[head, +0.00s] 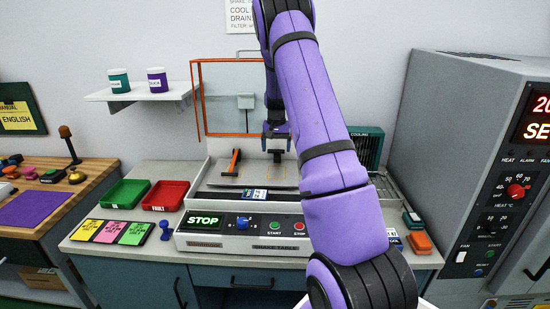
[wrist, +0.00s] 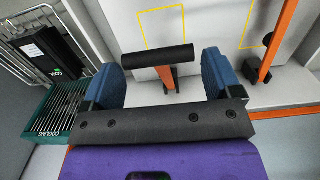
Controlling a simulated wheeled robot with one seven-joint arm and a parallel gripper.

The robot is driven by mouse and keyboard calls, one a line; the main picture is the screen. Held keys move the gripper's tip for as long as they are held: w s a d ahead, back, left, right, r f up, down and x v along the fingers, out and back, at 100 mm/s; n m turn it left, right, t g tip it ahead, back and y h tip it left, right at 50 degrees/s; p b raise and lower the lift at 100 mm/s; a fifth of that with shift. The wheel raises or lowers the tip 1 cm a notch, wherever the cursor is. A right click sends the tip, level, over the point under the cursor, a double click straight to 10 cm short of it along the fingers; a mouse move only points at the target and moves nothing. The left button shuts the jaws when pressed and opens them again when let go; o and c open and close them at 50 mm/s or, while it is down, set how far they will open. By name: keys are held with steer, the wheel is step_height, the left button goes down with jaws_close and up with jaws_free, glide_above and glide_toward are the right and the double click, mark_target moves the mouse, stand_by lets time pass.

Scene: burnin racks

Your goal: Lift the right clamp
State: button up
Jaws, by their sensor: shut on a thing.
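The right clamp shows in the wrist view as a black bar handle (wrist: 157,58) on a short orange lever (wrist: 168,80). My gripper (wrist: 162,72) is shut on this handle, with one blue finger at each end of the bar. In the head view my gripper (head: 276,145) is over the right part of the shake table (head: 250,222) and mostly hides the right clamp. The left clamp (head: 233,163), an orange lever with a dark handle, stands to the left; it also shows at the right edge of the wrist view (wrist: 262,68).
An orange-framed clear guard (head: 195,100) stands behind the table. A green cooling rack (head: 367,148) is close on the right, with a large grey oven (head: 455,150) beyond it. Green (head: 124,193) and red (head: 166,196) trays lie to the left.

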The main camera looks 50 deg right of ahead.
steer(key=w+d+r, duration=0.1)
steer(key=d+r, duration=0.1)
steer(key=w+d+r, duration=0.2)
steer(key=shift+w+r, duration=0.3)
steer(key=shift+w+d+r, duration=0.2)
steer(key=shift+w+d, duration=0.2)
steer(key=shift+d, duration=0.1)
steer(key=shift+w+d+r, duration=0.2)
steer(key=shift+w+d, duration=0.2)
steer(key=shift+d, duration=0.05)
